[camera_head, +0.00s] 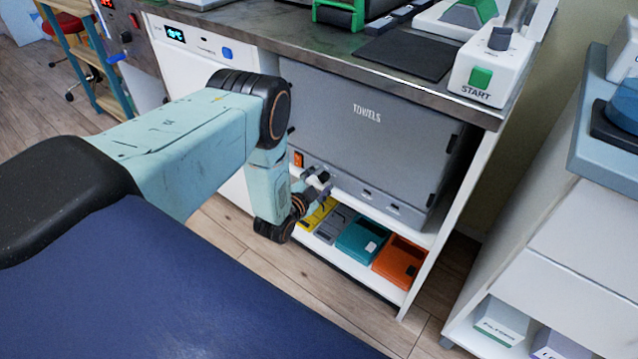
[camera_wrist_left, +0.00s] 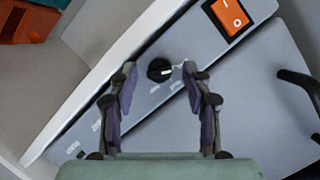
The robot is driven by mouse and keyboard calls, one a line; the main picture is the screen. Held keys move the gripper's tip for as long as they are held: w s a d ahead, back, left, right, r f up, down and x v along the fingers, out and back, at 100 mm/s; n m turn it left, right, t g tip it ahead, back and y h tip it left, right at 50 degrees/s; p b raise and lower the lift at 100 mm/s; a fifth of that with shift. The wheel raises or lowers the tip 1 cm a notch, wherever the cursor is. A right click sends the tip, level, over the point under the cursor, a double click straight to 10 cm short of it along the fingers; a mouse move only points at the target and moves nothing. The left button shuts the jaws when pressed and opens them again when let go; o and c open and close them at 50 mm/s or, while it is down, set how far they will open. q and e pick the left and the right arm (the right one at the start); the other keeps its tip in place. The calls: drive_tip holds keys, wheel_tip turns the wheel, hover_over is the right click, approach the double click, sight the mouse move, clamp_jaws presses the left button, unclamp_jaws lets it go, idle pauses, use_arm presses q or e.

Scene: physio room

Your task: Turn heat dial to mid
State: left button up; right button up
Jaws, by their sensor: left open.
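The heat dial (camera_wrist_left: 160,69) is a small black round knob with a white pointer mark, on the grey control strip below the towel cabinet (camera_head: 365,125). In the left wrist view the mark points right. My left gripper (camera_head: 320,182) is open at the left end of that strip. In the wrist view its fingertips (camera_wrist_left: 158,74) stand on either side of the dial, with a gap on both sides; I cannot tell how far they are from the panel. The printed labels around the dial are too small to read. In the head view my gripper hides the dial. My right gripper is not in view.
An orange rocker switch (camera_wrist_left: 230,15) sits beside the dial; it also shows in the head view (camera_head: 298,159). A dark handle (camera_wrist_left: 300,88) juts out from the cabinet door. Below, a shelf holds yellow, grey, teal (camera_head: 362,240) and orange (camera_head: 399,262) trays. A countertop (camera_head: 330,48) overhangs above.

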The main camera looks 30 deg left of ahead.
use_arm(q)
drive_tip(key=shift+c, duration=0.3)
clamp_jaws()
idle(0.4)
drive_tip(key=shift+m+y, duration=0.4)
drive_tip(key=shift+m, duration=0.5)
drive_tip(key=shift+d+f+m+t+y, duration=0.15)
drive_tip(key=shift+m+t+y, duration=0.25)
drive_tip(key=shift+m, duration=0.6)
drive_tip(key=m+t+y+b, duration=0.1)
drive_tip(key=m, duration=0.1)
drive_tip(key=shift+f+m, duration=0.15)
drive_tip(key=shift+m, duration=0.25)
drive_tip(key=shift+m+t+b, duration=0.5)
drive_tip(key=shift+m+b, duration=0.1)
drive_tip(key=shift+m, duration=0.8)
